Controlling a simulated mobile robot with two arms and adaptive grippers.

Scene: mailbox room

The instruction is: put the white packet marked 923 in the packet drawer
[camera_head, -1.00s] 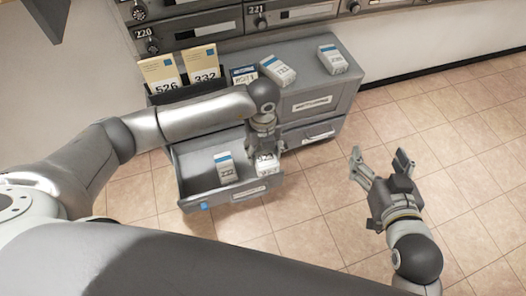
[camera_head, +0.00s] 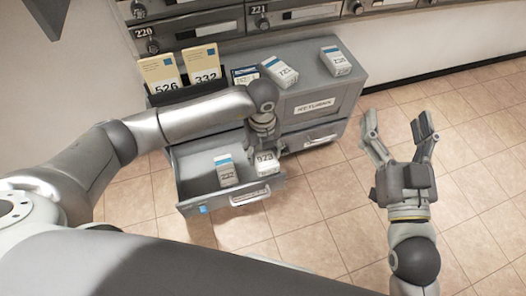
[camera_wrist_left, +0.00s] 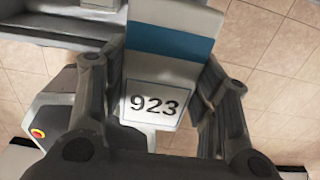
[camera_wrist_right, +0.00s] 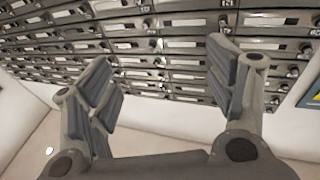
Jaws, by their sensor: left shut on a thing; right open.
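The white packet marked 923 (camera_head: 267,165) has a blue band and shows at the right end of the open drawer (camera_head: 239,196) in the head view. My left gripper (camera_head: 263,143) is shut on it from above. The left wrist view shows the packet (camera_wrist_left: 165,70) between the two fingers (camera_wrist_left: 158,100). I cannot tell whether the packet touches the drawer floor. My right gripper (camera_head: 397,135) is open and empty over the floor, right of the cabinet; its spread fingers also show in the right wrist view (camera_wrist_right: 165,80).
Another white packet (camera_head: 225,170) stands in the drawer's left part. Packets (camera_head: 281,71) (camera_head: 335,61) lie on the grey cabinet top (camera_head: 310,75). Yellow envelopes (camera_head: 160,75) (camera_head: 201,65) stand in a black holder. Mailboxes (camera_head: 200,28) line the wall behind. Floor at right is clear.

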